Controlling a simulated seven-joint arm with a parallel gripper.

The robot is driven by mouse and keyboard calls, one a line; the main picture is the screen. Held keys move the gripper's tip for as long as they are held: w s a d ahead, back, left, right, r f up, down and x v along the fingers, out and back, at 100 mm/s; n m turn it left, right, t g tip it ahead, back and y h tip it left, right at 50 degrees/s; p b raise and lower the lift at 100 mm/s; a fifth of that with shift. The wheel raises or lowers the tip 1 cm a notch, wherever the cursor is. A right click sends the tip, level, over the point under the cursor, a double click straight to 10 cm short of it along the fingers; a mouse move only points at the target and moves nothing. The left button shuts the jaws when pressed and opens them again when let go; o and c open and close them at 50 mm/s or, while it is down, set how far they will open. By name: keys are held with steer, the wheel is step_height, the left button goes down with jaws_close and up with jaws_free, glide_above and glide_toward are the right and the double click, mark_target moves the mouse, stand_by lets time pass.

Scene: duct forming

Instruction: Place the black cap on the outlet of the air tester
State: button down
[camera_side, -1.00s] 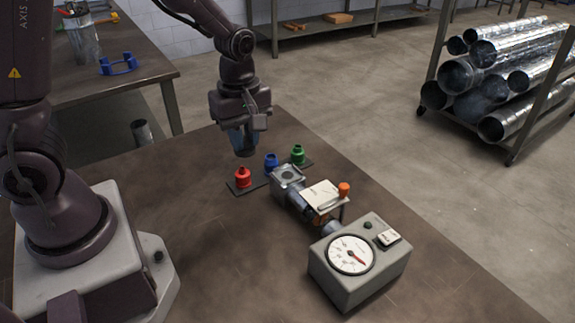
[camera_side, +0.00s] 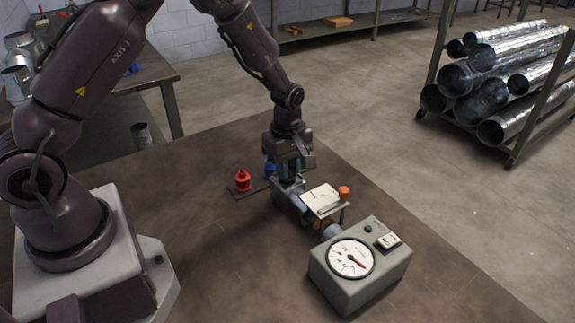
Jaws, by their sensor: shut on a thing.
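The air tester (camera_side: 330,290) is a grey box with a round dial, joined to a short metal duct that runs back left. My gripper (camera_side: 290,168) is over the outlet, pointing down and shut on the black cap (camera_side: 290,178). The cap is small and dark between the fingers and mostly hidden. It is at or just above the outlet; I cannot tell whether it touches.
A red cap (camera_side: 243,181) stands on a dark strip left of the outlet. A blue cap (camera_side: 269,170) is partly hidden behind my gripper. An orange knob (camera_side: 344,192) and a white plate (camera_side: 321,197) sit over the duct.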

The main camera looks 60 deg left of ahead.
steer(key=shift+f, duration=0.2)
steer(key=c, duration=1)
jaws_free()
steer(key=shift+r, duration=0.15)
steer(key=s+d+r+m+t, duration=0.1)
steer(key=s+r+m, duration=0.1)
steer(key=r, duration=0.8)
steer(key=s+d+r+m, duration=0.1)
steer(key=s+r+m, duration=0.1)
steer(key=r, duration=0.7)
steer(key=s+r+m+t, duration=0.1)
steer(key=s+r+m, duration=0.1)
steer(key=s+m, duration=0.2)
steer(key=s+d+r+m+t, duration=0.1)
steer(key=s+r+m+t, duration=0.1)
steer(key=s+m, duration=0.3)
steer(key=s+d+r+m+t, duration=0.1)
steer(key=s+r+m, duration=0.3)
steer(key=s, duration=0.4)
steer(key=shift+s+d+r+m+t, duration=0.1)
steer(key=shift+s+d+m+t, duration=0.15)
steer(key=shift+m, duration=0.25)
